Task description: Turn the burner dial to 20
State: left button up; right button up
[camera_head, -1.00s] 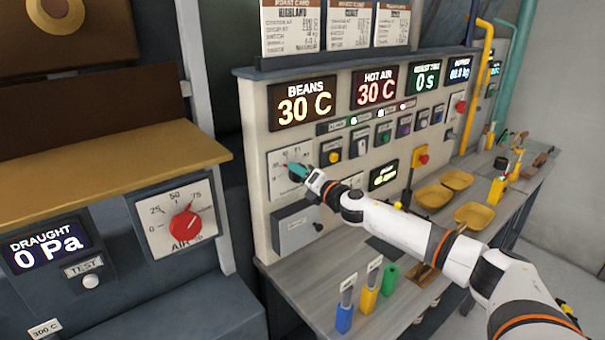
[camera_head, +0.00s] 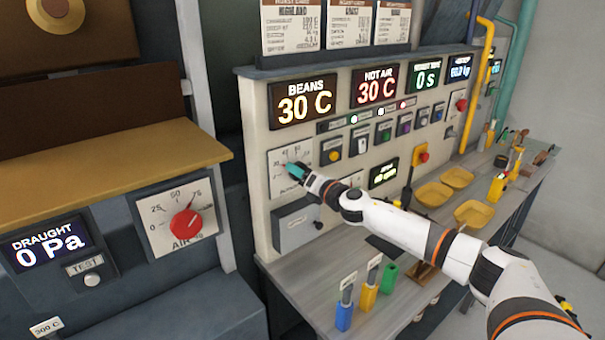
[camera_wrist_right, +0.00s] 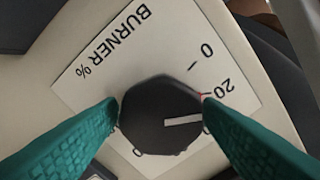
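The burner dial (camera_wrist_right: 160,118) is a black faceted knob with a white pointer line, on a white plate (camera_wrist_right: 110,60) marked BURNER %. In the right wrist view the pointer aims right, a little below the 20 label, with a red mark by the 20. The number below 20 is mostly hidden by a finger. My right gripper (camera_wrist_right: 161,102) has its two teal fingers on opposite sides of the knob, seemingly touching it. In the head view my right gripper (camera_head: 294,170) covers the dial on the burner plate (camera_head: 276,184). My left gripper is not in view.
A grey box (camera_head: 296,229) sits just below the burner plate. A yellow button (camera_head: 334,156) and other controls lie to its right. The red AIR dial (camera_head: 187,223) is on the left machine. Coloured holders (camera_head: 345,316) and yellow trays (camera_head: 433,195) stand on the bench.

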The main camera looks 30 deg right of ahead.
jog(key=shift+o, duration=0.8)
jog(key=s+d+b, duration=0.1)
jog(key=s+b, duration=0.6)
jog(key=s, duration=0.5)
